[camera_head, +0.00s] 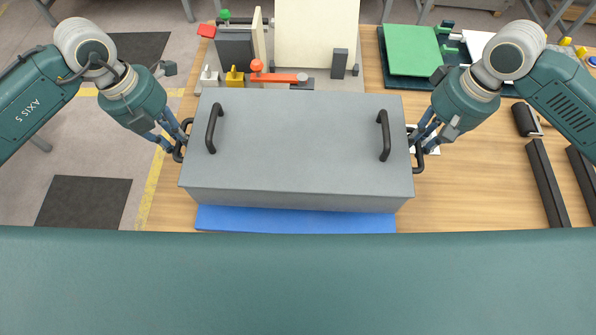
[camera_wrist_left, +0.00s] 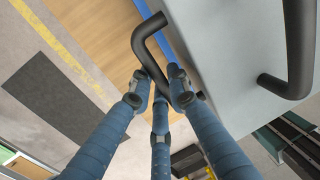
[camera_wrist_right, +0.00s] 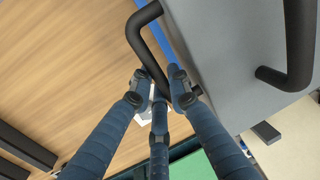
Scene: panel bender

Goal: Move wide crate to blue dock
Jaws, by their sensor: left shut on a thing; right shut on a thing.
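The wide crate (camera_head: 297,145) is a long grey box with two black handles on its top and one black handle on each end. It is over the blue dock (camera_head: 300,219), whose front strip shows below the crate's near edge. I cannot tell whether the crate touches it. My left gripper (camera_head: 180,142) is shut on the black handle at the crate's left end, which also shows in the left wrist view (camera_wrist_left: 145,45). My right gripper (camera_head: 416,145) is shut on the right end handle, seen in the right wrist view (camera_wrist_right: 143,35).
Behind the crate are a red-orange toggle clamp (camera_head: 278,77), a yellow piece (camera_head: 235,77) and an upright cream panel (camera_head: 316,40). A green board (camera_head: 412,50) lies at the back right. Dark bars (camera_head: 547,185) lie on the right of the wooden table (camera_head: 465,195).

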